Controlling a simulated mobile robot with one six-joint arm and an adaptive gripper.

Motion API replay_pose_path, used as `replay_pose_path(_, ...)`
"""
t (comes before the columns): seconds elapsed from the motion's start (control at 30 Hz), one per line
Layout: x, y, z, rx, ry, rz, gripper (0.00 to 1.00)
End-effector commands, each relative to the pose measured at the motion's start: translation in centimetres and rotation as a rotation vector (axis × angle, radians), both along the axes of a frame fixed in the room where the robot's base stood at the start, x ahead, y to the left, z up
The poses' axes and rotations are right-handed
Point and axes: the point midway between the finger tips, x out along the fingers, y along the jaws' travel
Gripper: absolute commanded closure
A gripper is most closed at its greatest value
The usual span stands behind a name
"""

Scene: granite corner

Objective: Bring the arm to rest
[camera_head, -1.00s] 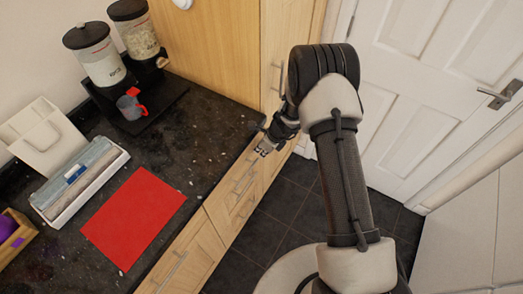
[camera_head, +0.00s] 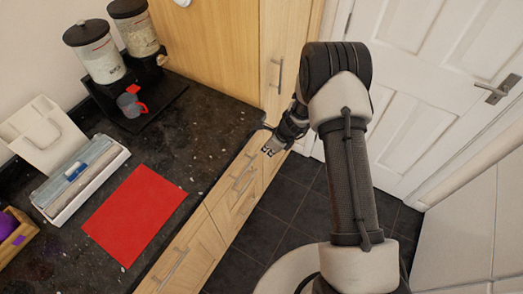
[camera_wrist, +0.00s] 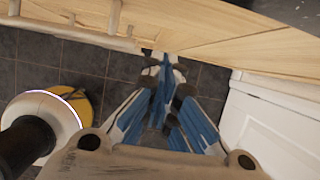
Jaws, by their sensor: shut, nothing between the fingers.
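My gripper (camera_head: 268,151) hangs beside the front edge of the counter, in front of the wooden drawer fronts, in the head view. In the wrist view my gripper (camera_wrist: 165,65) points down past the cabinet front toward the dark floor tiles. Its blue-padded fingers are together, with nothing held between them. My arm is bent, its upper part rising at the right of the head view.
The dark counter (camera_head: 215,125) holds a red mat (camera_head: 135,215), a grey mug (camera_head: 130,105), two dispensers (camera_head: 95,50) and a white tray (camera_head: 80,180). Drawers with bar handles (camera_head: 243,178) are close by. A white door (camera_head: 440,60) stands behind my arm.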

Motion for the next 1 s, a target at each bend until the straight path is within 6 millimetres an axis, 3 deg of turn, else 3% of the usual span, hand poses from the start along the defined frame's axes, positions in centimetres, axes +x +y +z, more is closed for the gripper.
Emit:
replay_pose_path(0.1,-0.6,-1.0,3.2,0.001,-0.002,-0.002,1.0)
replay_pose_path(0.3,-1.5,-2.3,7.1,-0.001,-0.002,-0.001,1.0)
replay_pose_path(0.5,-2.1,-2.9,8.9,0.0,0.001,0.0,1.0)
replay_pose_path(0.83,-2.2,-3.0,9.5,-0.001,-0.001,0.006,1.0)
replay_pose_path(0.93,-2.1,-2.8,11.3,-0.008,-0.031,0.061,1.0)
replay_pose_path(1.0,-2.2,-2.4,13.8,-0.021,-0.069,0.144,1.0)
